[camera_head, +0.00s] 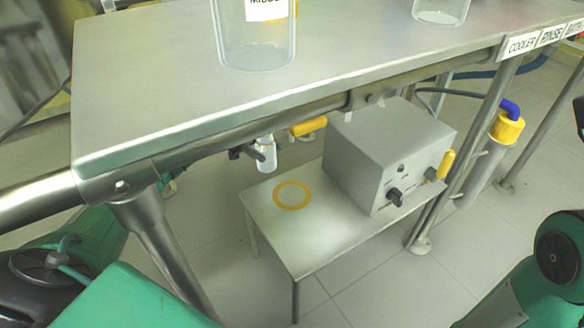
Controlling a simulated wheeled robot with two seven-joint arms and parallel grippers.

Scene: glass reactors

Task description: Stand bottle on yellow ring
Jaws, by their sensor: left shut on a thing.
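A small white bottle (266,157) hangs upright below the edge of the steel bench. My left gripper (256,151), dark and partly hidden under the bench, is shut on it near its top. The yellow ring (292,195) lies flat on a low steel table (305,236). In the picture the bottle is above and left of the ring, apart from it. The height of the bottle over the table is hard to tell. My right gripper is not in view; only green and black parts of my right arm show at the lower right.
The steel bench (170,115) overhangs the low table and carries glass vessels (255,45). A yellow handle (308,127) sticks out behind the bottle. Steel legs (155,245) stand left and right.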

